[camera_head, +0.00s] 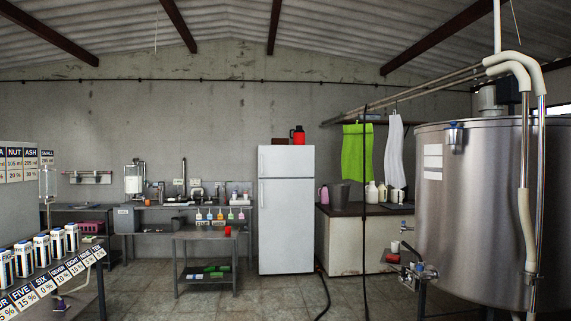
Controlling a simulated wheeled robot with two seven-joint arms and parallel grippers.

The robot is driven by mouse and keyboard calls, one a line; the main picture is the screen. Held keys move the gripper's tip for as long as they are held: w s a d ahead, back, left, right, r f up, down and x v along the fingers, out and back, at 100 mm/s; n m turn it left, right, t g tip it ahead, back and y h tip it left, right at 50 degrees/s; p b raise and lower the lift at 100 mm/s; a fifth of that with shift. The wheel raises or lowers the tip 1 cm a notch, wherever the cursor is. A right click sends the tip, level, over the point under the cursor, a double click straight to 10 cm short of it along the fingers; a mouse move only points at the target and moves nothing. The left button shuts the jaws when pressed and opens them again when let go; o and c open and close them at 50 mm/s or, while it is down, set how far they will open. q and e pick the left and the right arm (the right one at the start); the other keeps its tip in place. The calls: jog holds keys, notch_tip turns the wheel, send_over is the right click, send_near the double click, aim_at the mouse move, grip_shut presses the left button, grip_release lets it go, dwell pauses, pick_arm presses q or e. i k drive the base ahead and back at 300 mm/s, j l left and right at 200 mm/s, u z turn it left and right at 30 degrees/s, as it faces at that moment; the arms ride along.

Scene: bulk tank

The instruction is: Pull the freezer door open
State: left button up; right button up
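A white two-door fridge-freezer (286,225) stands upright against the back wall, near the middle of the camera_head view. Its smaller upper door (286,161) and its larger lower door both look shut. A thin handle (262,164) shows along the left edge of the upper door. Neither of my grippers is in view, and the fridge-freezer stands across the room from the camera.
A large steel tank (470,220) with pipes fills the right side. A low metal table (205,235) stands left of the fridge-freezer, and a counter (345,240) stands right of it. Labelled bottles (41,248) line the left edge. The tiled floor (270,295) in front is mostly clear, with a dark hose.

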aim_at(274, 161)
jog(key=j+u, duration=0.3)
jog(key=u, duration=0.35)
jog(key=i+j, duration=0.7)
jog(key=j, duration=0.25)
jog(key=i+j+z, duration=0.1)
jog(key=i+j, duration=0.25)
jog(key=i+z, duration=0.15)
jog(key=i, duration=0.7)
jog(key=i+j+z, duration=0.15)
jog(key=i, duration=0.7)
jog(key=i+z, duration=0.15)
jog(key=i, duration=0.35)
jog(key=i+z, duration=0.1)
jog(key=i, duration=0.45)
jog(key=i+z, duration=0.15)
jog(key=i, duration=0.35)
jog(key=i+j+z, duration=0.1)
jog(key=i, duration=0.4)
jog(key=i+j+z, duration=0.15)
jog(key=i, duration=0.4)
jog(key=i+j+z, duration=0.1)
jog(key=i+j, duration=0.2)
jog(key=i, duration=0.2)
jog(key=i+l, duration=0.1)
jog(key=i, duration=0.65)
jog(key=i+l, duration=0.1)
jog(key=i, duration=0.7)
jog(key=k+z, duration=0.05)
